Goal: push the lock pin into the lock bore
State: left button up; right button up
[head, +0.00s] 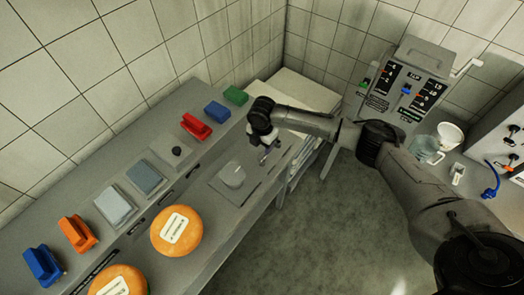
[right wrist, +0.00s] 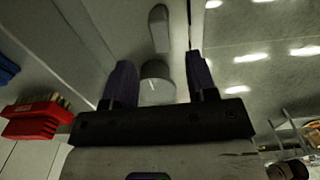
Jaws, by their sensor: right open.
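My right gripper (head: 264,155) is above the right end of the grey bench. In the right wrist view the fingers of this gripper (right wrist: 160,78) are apart, with nothing clamped. A short pale grey cylinder (right wrist: 157,84) shows between and beyond the fingers, and a rounded grey bar (right wrist: 158,28) lies beyond it. In the head view a pale round piece (head: 232,175) sits on a flat grey plate, left of the gripper. I cannot tell which piece is the lock pin, and I cannot make out the lock bore. My left gripper is not in view.
Orange cheese wheels with white labels (head: 176,231) lie at the bench's front left. A control panel (head: 405,88), a clear jug (head: 426,148) and a white cup (head: 450,134) stand right. Open floor lies in front.

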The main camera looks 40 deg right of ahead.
aim_at(262, 154)
notch_tip(262, 154, up, 7)
jog(key=shift+f, duration=0.2)
dwell(0.4)
